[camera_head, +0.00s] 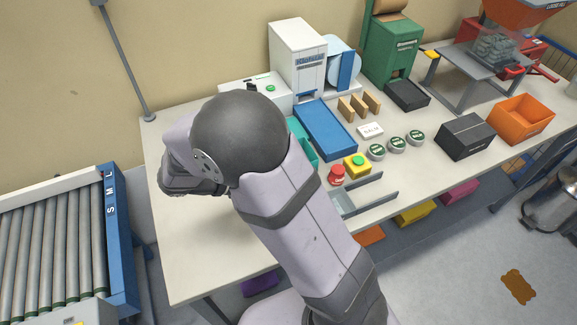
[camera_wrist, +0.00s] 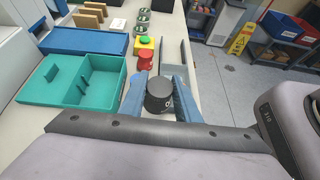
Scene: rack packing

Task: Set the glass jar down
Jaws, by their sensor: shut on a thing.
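In the wrist view my gripper (camera_wrist: 159,82) has its two blue fingers on either side of a dark, round, jar-like thing (camera_wrist: 158,98), which I take to be the glass jar. Pale lettering shows on its dark top. It is held between the fingers; I cannot tell whether its base touches the bench. A teal box with two compartments (camera_wrist: 62,78) lies to the left of the gripper in the wrist view.
A red button (camera_head: 337,175) and a yellow box with a green button (camera_head: 357,164) stand beside a grey channel (camera_head: 372,193). A blue tray (camera_head: 325,130), several green-topped tins (camera_head: 397,145) and a black box (camera_head: 465,137) are on the bench (camera_head: 190,279). Its front left is bare.

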